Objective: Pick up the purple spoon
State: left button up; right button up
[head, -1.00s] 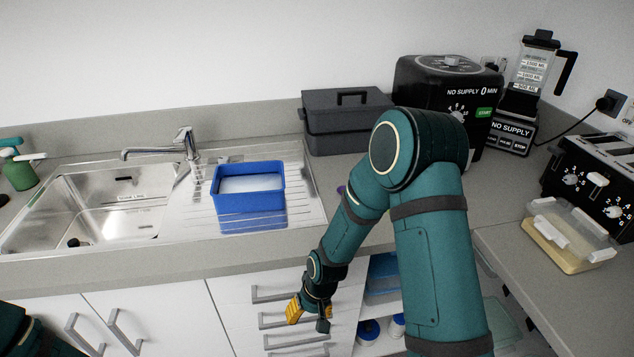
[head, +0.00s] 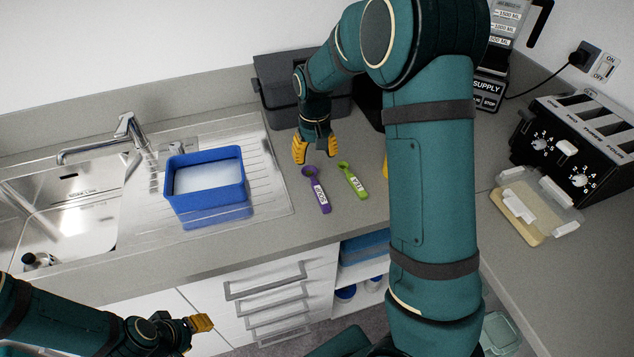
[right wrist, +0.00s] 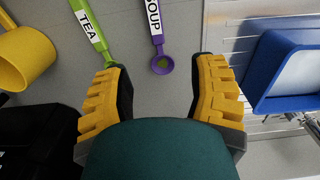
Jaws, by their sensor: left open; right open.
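The purple spoon (head: 318,192) lies on the grey counter with a white label on its handle. It also shows in the right wrist view (right wrist: 158,42), its small round bowl between my fingers' lines and its handle running up out of frame. My right gripper (head: 316,155) is open and empty, above the counter just behind the spoon's bowl end; it also shows in the right wrist view (right wrist: 162,95). I cannot tell its exact height. My left gripper (head: 201,322) is open, low in front of the cabinet drawers, far from the spoon.
A green spoon (head: 352,180) labelled TEA lies right beside the purple one. A blue tub (head: 207,207) stands on the drainer to the left. A dark lidded box (head: 275,85) stands behind my right gripper. A yellow utensil (right wrist: 25,60) is partly hidden by my arm in the head view.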

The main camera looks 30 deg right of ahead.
send_over(317, 187)
jog(key=f, duration=0.7)
jog(key=shift+a+f+b, duration=0.3)
jog(key=shift+f+b, duration=0.05)
jog(key=shift+f, duration=0.05)
jog(key=f, duration=0.5)
jog(key=shift+d, duration=0.3)
grip_shut()
